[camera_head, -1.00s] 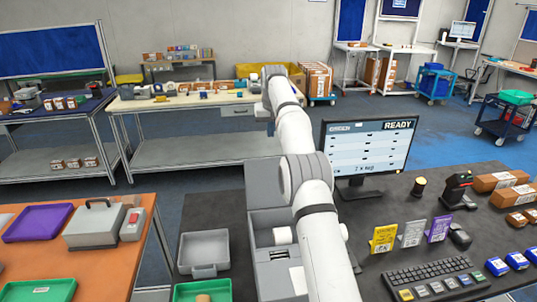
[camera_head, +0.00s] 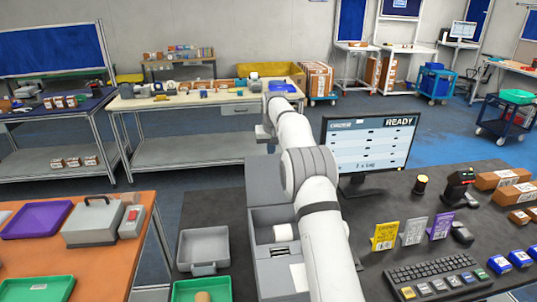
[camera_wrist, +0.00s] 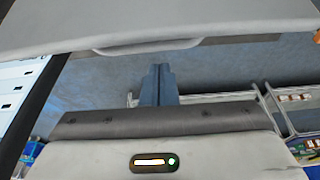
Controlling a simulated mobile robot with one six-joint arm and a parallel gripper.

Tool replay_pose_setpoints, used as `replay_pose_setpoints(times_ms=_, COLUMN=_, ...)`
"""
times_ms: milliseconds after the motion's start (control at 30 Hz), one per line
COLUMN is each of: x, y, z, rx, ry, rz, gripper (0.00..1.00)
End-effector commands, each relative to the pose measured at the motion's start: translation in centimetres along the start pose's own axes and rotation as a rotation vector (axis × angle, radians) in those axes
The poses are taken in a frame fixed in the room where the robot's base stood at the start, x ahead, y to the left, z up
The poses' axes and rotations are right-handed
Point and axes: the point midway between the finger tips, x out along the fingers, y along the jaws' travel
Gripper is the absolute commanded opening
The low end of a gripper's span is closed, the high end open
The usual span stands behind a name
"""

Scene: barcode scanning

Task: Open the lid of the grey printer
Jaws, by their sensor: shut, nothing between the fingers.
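The grey printer (camera_head: 268,278) stands on the dark counter, with its compartment open and a white roll (camera_head: 283,233) inside. Its lid (camera_head: 261,182) stands raised at the far side of the compartment. My arm hides the printer's right side. In the wrist view, a broad grey panel with a lip, which looks like the lid (camera_wrist: 200,25), fills the top. My gripper (camera_wrist: 160,70) is shut and empty, apart from that panel in the picture. In the head view, the gripper (camera_head: 264,132) shows partly, just above the lid's top edge.
A monitor (camera_head: 370,147) stands close to the right of my arm. A grey tray (camera_head: 204,248) and a green tray (camera_head: 203,291) lie left of the printer. A keyboard (camera_head: 437,274) and card signs (camera_head: 413,231) are on the right.

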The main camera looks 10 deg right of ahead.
Motion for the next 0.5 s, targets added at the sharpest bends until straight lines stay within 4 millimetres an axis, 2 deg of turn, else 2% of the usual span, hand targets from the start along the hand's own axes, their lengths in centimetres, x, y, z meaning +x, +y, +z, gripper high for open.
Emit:
replay_pose_setpoints(times_ms=200, x=-0.5, y=0.0, z=1.1, rx=0.001, ry=0.001, rz=0.0, gripper=0.0)
replay_pose_setpoints(times_ms=500, x=-0.6, y=0.1, z=1.4, rx=0.001, ry=0.001, rz=0.0, gripper=0.0)
